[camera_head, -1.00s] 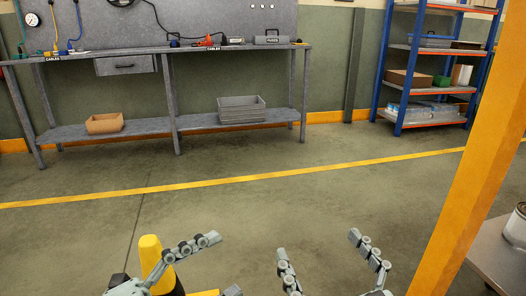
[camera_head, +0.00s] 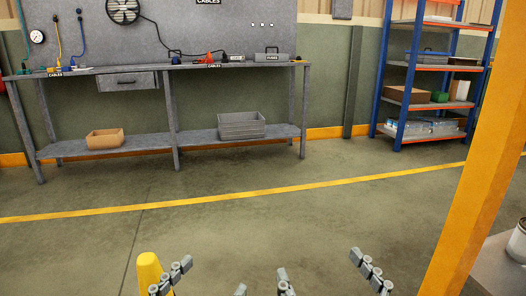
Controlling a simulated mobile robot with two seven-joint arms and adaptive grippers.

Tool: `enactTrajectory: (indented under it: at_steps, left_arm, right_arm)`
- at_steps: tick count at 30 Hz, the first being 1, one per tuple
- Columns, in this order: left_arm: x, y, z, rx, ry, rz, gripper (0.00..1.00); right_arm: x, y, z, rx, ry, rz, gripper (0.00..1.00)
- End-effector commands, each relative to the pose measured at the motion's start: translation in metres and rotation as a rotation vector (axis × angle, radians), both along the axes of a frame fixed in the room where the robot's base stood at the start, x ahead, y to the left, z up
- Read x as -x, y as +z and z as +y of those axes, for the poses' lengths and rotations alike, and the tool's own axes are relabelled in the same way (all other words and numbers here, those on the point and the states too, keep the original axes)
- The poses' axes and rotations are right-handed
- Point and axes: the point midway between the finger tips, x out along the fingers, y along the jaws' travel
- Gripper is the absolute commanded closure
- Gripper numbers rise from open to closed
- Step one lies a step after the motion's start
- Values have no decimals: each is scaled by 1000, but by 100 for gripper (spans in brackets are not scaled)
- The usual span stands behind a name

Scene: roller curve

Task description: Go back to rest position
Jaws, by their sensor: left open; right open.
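My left gripper (camera_head: 213,276) is low in the head view, at the bottom edge left of centre. Its fingers are spread apart with nothing between them. My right gripper (camera_head: 319,263) is to its right, also at the bottom edge. Its two fingers are wide apart and empty, with floor showing between them. The palms and wrists of both grippers are cut off by the lower edge of the picture. Neither gripper touches anything that I can see.
A grey workbench (camera_head: 190,69) stands against the back wall. A blue shelf rack (camera_head: 385,75) is at the back right. An orange post (camera_head: 475,160) rises close on the right, beside a grey surface (camera_head: 497,262) with a can (camera_head: 518,240). The floor (camera_head: 270,235) ahead is clear.

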Motion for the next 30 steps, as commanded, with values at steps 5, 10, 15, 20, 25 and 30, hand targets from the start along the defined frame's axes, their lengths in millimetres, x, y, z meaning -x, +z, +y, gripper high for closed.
enactTrajectory:
  at_steps: [5,10,15,20,25,30]
  left_arm:
    - [-10,17,3,132,78,-1,24]
    - [-22,-2,11,127,129,95,24]
    - [-28,-59,28,28,178,286,24]
    - [-22,-121,57,-77,241,508,24]
    - [15,-200,111,-216,342,844,24]
    - [71,-254,162,-323,436,1151,24]
  right_arm:
    - [0,0,0,0,0,0,0]
    - [-8,-25,-6,46,-16,100,0]
    - [-15,-82,-24,131,-50,299,0]
    - [-9,-144,-53,220,-96,531,0]
    - [28,-222,-106,335,-172,883,0]
    - [84,-276,-157,413,-245,1203,0]
